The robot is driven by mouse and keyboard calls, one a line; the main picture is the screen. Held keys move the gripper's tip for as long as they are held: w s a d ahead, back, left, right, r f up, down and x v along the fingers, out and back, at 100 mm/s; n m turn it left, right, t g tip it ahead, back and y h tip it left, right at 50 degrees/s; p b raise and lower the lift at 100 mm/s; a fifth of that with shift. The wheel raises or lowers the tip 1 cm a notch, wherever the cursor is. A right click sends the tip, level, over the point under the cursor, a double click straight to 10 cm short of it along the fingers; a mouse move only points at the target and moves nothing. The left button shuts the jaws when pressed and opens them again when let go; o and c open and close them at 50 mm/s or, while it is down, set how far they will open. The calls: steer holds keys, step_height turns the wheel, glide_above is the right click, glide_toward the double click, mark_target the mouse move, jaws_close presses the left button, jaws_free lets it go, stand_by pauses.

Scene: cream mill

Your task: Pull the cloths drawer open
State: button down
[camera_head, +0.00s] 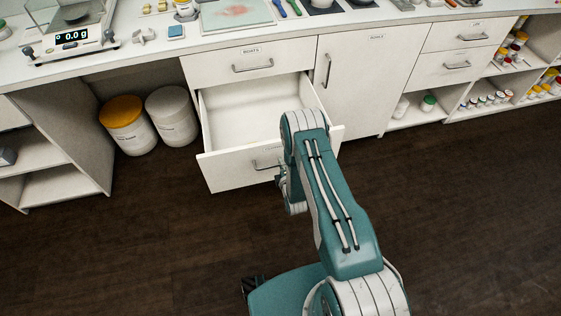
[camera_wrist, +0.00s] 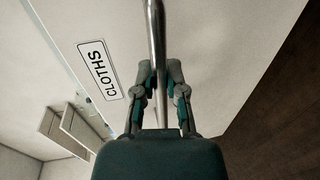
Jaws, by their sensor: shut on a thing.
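The cloths drawer (camera_head: 236,169) is the lower drawer under the counter, and it stands pulled well out with its white interior showing empty where I can see it. Its label reading CLOTHS (camera_wrist: 100,70) shows in the wrist view. My gripper (camera_wrist: 163,75) is shut on the drawer's metal bar handle (camera_wrist: 155,28), with one finger on each side of the bar.
A closed drawer (camera_head: 250,62) sits above, and a closed cupboard door (camera_head: 365,80) is to the right. Two lidded tubs (camera_head: 172,117) stand left of the drawer. The dark floor (camera_head: 130,250) in front is clear. Open shelves with small jars are at right.

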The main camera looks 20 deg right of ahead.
steer(key=shift+s+f, duration=0.25)
steer(key=shift+f, duration=0.05)
steer(key=c, duration=0.7)
jaws_free()
steer(key=shift+c, duration=0.2)
steer(key=shift+o, duration=0.3)
steer(key=shift+w+r, duration=0.1)
steer(key=shift+w, duration=0.05)
steer(key=v, duration=1.2)
